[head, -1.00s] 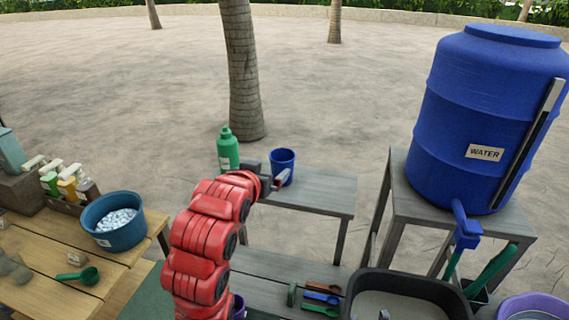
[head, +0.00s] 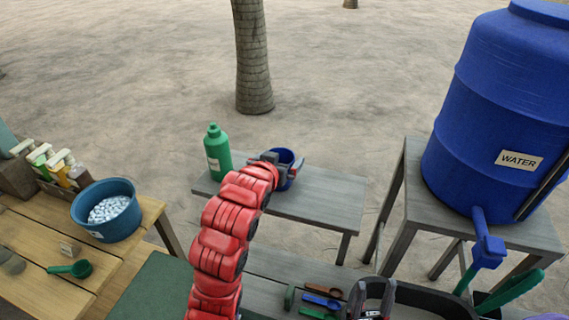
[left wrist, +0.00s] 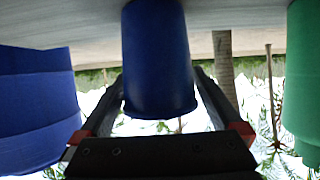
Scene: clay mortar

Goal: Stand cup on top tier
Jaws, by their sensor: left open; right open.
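The blue cup (head: 285,156) stands upright on the grey bench's top tier (head: 325,191), beside a green bottle (head: 217,152). My left gripper (head: 280,168) is at the cup, with one finger on each side of it, open. In the left wrist view, which is upside down, the cup (left wrist: 158,60) sits between the two spread fingers (left wrist: 160,105). My right gripper (head: 372,298) shows at the bottom edge of the head view, open and empty, over the dark basin.
The blue water barrel (head: 500,120) stands on a stand to the right. A lower tier (head: 290,268) holds several small tools. A wooden table (head: 125,262) at left carries a blue tub of pebbles (head: 108,208), bottles and a green scoop. The top tier's right part is clear.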

